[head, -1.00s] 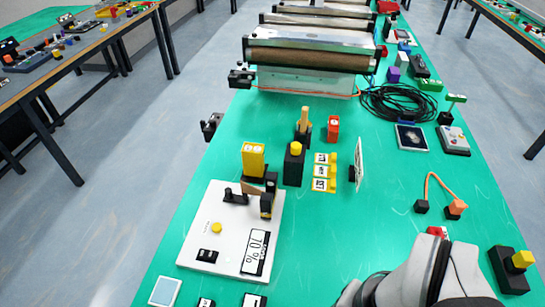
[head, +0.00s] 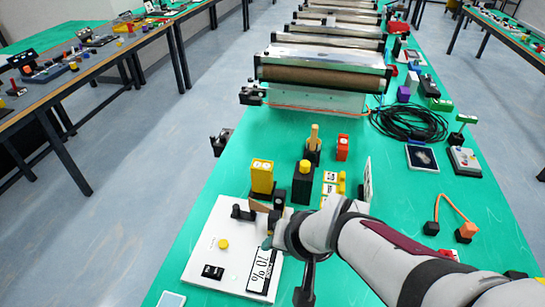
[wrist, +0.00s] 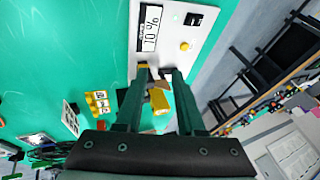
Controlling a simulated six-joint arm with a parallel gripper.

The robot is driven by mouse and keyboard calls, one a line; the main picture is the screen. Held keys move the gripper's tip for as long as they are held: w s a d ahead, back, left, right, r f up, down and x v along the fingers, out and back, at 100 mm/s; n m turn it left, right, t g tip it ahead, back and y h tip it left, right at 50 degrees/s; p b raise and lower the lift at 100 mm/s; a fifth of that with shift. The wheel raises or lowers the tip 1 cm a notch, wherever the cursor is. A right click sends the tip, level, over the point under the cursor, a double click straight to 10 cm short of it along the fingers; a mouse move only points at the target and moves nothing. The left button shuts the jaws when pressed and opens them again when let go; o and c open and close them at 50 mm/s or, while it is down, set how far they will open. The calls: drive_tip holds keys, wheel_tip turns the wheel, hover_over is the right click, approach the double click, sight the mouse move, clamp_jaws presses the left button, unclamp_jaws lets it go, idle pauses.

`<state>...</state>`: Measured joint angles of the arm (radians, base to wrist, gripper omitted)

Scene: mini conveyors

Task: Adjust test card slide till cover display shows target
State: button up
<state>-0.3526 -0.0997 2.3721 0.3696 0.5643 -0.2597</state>
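A white test board (head: 205,262) lies on the green table, with a display (head: 262,270) that reads 70 %. The display also shows upside down in the wrist view (wrist: 150,28). A small brown card (head: 260,206) stands among black holders (head: 242,212) at the board's far side; the arm partly hides this area. My gripper (wrist: 161,72) is open in the wrist view, its two dark fingers pointing at the holders and apart from each other. In the head view my wrist hides most of the fingers. I cannot tell whether a finger touches the card's slide.
A yellow block (head: 262,177) and a black block with a yellow top (head: 303,183) stand just behind the board. A white sign (head: 367,183) stands to the right; its text is unreadable. A roller conveyor (head: 320,75) and coiled black cable (head: 410,122) lie farther back.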

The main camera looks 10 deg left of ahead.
drive_tip(key=w+a+f+n+t, duration=0.2)
drive_tip(key=w+a, duration=0.3)
drive_tip(key=a, duration=0.2)
drive_tip(key=n+t, duration=0.2)
drive_tip(key=t, duration=0.1)
approach(235, 206)
drive_tip(key=shift+h, duration=0.4)
drive_tip(key=x, duration=1)
drive_tip(key=shift+a, duration=0.2)
clamp_jaws()
